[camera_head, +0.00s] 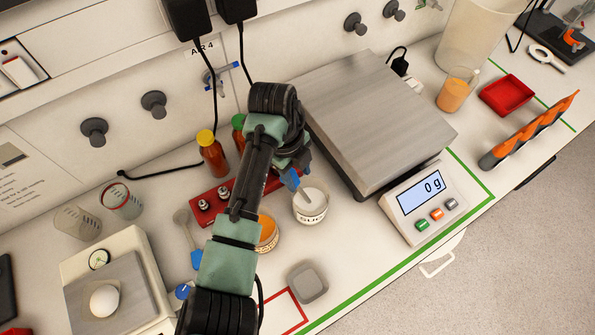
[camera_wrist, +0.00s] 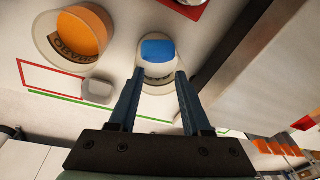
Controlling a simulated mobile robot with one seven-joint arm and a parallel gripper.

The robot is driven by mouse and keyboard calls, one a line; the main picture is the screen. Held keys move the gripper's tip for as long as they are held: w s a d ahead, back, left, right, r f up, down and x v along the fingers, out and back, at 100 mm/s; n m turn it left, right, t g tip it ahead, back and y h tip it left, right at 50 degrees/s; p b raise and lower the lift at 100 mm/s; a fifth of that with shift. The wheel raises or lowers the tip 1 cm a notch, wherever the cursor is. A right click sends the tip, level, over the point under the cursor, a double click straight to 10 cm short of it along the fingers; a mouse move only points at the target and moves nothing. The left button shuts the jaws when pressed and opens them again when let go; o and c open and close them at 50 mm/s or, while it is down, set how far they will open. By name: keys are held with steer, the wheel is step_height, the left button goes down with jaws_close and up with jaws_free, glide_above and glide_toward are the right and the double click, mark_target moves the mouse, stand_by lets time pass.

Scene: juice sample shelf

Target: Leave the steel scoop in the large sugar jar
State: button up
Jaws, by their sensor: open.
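The sugar jar (camera_head: 312,214), a small white tub with a dark label starting "SUG", stands on the counter left of the large scale. A scoop (camera_head: 304,194) leans in it, its blue handle (camera_wrist: 157,50) rising toward my gripper; its bowl is hidden. My gripper (camera_head: 293,165) is above the jar. In the wrist view its two fingers (camera_wrist: 158,75) are apart, and the blue handle shows just beyond and between their tips. I cannot tell whether a finger touches the handle. The jar also shows in the wrist view (camera_wrist: 158,82).
An orange-filled tub (camera_head: 267,234) stands left of the jar, partly behind my arm. A grey lid (camera_head: 308,282) lies in front. The large scale (camera_head: 380,120) reads 0 g. Another scoop (camera_head: 184,222) lies at left. Bottles (camera_head: 211,158) stand behind.

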steer(key=shift+r, duration=0.1)
step_height(320, 180, up, 13)
steer(key=a, duration=0.2)
steer(key=shift+f, duration=0.2)
step_height(320, 180, up, 14)
steer(key=p, duration=1.2)
steer(key=shift+a, duration=0.45)
steer(key=shift+s+f, duration=0.1)
